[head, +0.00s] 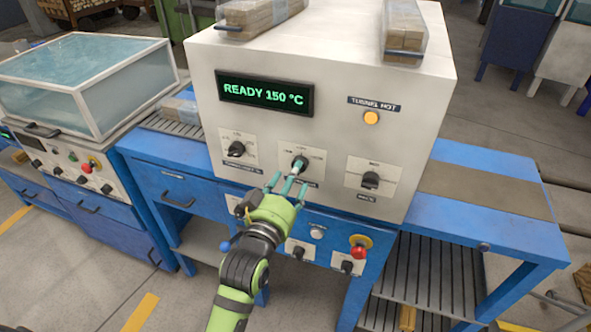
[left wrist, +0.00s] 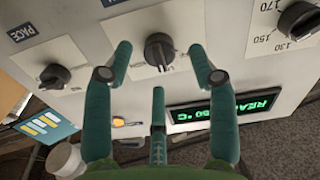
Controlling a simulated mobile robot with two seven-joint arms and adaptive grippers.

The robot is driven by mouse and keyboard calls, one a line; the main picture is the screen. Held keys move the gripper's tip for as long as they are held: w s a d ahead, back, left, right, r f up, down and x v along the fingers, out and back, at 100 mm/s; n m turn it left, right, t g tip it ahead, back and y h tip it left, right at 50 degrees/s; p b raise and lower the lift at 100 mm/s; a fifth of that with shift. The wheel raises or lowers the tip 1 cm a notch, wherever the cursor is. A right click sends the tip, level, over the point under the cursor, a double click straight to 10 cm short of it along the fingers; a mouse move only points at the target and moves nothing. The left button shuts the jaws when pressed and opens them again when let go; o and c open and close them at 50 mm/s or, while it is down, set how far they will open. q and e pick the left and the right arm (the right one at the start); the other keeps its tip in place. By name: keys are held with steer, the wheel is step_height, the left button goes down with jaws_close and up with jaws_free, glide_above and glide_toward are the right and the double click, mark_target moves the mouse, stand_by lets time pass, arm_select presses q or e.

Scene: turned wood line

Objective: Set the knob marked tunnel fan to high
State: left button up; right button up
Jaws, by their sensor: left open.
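A light grey machine (head: 330,120) carries a row of three black knobs on white plates. The middle knob (head: 300,163) sits below the lit display; it also shows in the left wrist view (left wrist: 158,50). Its name label is mostly hidden behind my gripper and I cannot read it, nor its exact setting. My left gripper (head: 288,182) has its teal fingers spread and empty in front of this knob. In the left wrist view the knob lies between the two upper fingers, with the third finger (left wrist: 158,95) below; contact is not visible. My right gripper is not in view.
The left knob (head: 236,149) has a numbered dial, and the right knob (head: 370,180) is marked PACE. The display (head: 265,93) reads READY 150 °C. An orange lamp (head: 371,118) is labelled TUNNEL HOT. A red stop button (head: 358,252) and more knobs sit lower, on the blue frame.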

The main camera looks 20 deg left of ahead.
arm_select(q)
steer(key=w, duration=0.3)
steer(key=shift+d, duration=0.1)
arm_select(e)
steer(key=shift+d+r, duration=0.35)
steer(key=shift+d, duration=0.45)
